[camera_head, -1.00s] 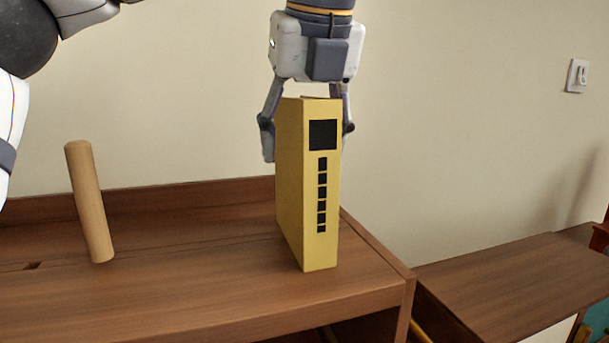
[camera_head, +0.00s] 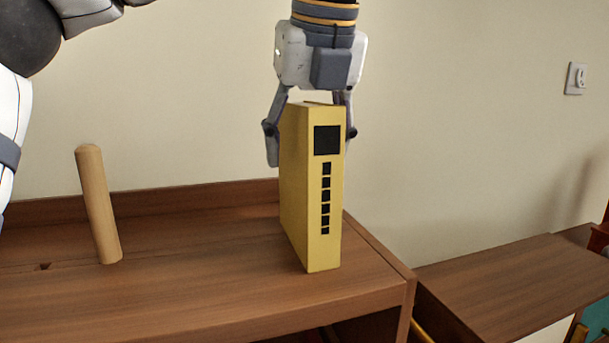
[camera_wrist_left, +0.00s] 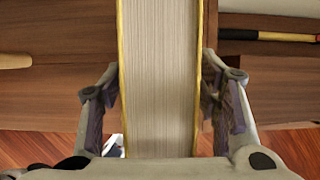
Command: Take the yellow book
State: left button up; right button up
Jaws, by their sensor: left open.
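The yellow book (camera_head: 324,225) stands upright on the wooden shelf top, near its right end, with a black square and several small black marks on its spine. My left gripper (camera_head: 310,146) comes down from above, its fingers on either side of the book's upper part. In the left wrist view, the yellow book (camera_wrist_left: 158,80) shows its pale page edges between the open fingers of my left gripper (camera_wrist_left: 162,105). Gaps show on both sides, so the fingers are around the book but not closed on it. My right gripper is out of view.
A wooden cylinder (camera_head: 98,205) stands on the shelf top (camera_head: 190,290) to the left, leaning slightly in the picture. A lower wooden surface (camera_head: 500,285) lies to the right. The wall is behind. The shelf between cylinder and book is clear.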

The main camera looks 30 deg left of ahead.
pick_arm(q)
jog(key=shift+c, duration=0.3)
grip_shut()
dwell(0.4)
